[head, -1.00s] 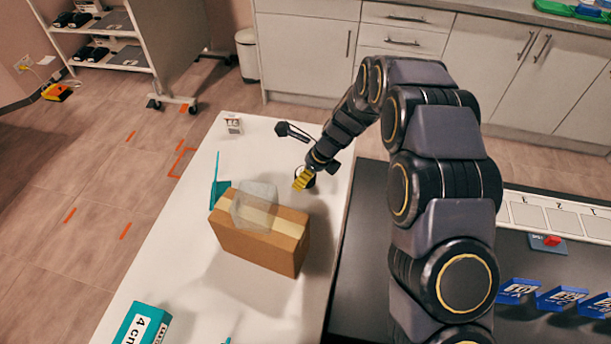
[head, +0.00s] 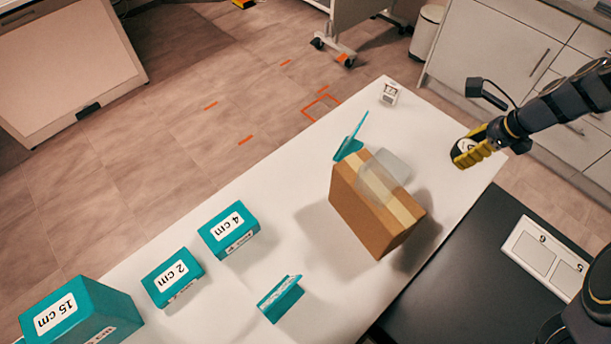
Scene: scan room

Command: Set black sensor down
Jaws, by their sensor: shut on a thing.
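My gripper (head: 466,152), with yellow fingers, is at the right in the head view. It is shut on the black sensor (head: 464,145), a small dark round piece with a pale face, partly hidden by the fingers. Gripper and sensor appear above the right part of the white table (head: 310,225), to the upper right of the cardboard box. I cannot tell how high above the table they are.
A cardboard box (head: 361,211) has a translucent container (head: 383,177) on top and a teal stand (head: 350,143) behind it. A small white cube (head: 389,93) stands at the far corner. Teal blocks (head: 230,229) and a teal holder (head: 280,297) are at left. A dark surface (head: 455,285) adjoins at right.

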